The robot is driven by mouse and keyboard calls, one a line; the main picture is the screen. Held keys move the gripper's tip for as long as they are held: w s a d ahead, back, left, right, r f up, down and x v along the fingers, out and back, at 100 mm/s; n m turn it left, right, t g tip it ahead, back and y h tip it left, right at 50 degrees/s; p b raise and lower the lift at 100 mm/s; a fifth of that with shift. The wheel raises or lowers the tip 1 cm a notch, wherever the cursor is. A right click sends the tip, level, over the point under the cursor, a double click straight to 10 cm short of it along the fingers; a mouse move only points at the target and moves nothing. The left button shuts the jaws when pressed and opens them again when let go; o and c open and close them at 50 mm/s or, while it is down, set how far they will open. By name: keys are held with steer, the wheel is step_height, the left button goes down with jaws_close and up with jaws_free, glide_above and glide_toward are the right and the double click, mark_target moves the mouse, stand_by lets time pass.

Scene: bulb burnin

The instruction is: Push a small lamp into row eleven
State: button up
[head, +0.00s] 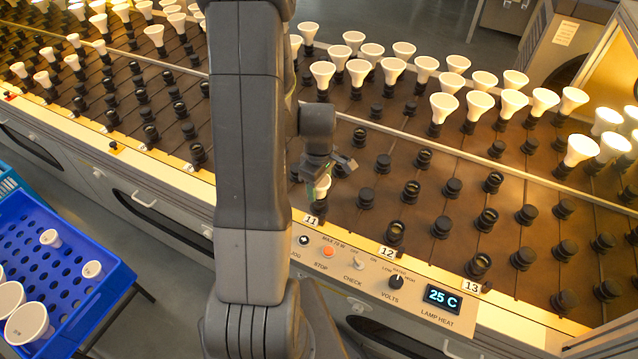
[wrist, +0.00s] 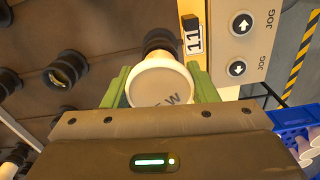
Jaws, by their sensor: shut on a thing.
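My gripper (head: 322,180) is shut on a small white lamp (wrist: 160,83), with a green finger on each side of it in the wrist view. The lamp also shows as a small pale shape (head: 323,183) in the head view. Its round face points toward the wrist camera. A black socket (wrist: 160,42) stands directly beyond the lamp, beside the row 11 label (wrist: 193,43). In the head view this socket (head: 319,208) is just below the gripper, by the label 11 (head: 311,220). The lamp's base is hidden, so I cannot tell whether it is in the socket.
Empty black sockets fill the near part of the brown rack (head: 340,215). Larger white lamps (head: 446,104) stand in sockets farther back and at right. A control panel (head: 385,275) runs along the front edge. A blue crate (head: 100,262) with several lamps stands at lower left.

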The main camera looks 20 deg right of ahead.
steer(key=shift+f, duration=0.2)
steer(key=o, duration=1.1)
steer(key=shift+c, duration=0.2)
steer(key=shift+r, duration=0.1)
step_height(320, 180, up, 14)
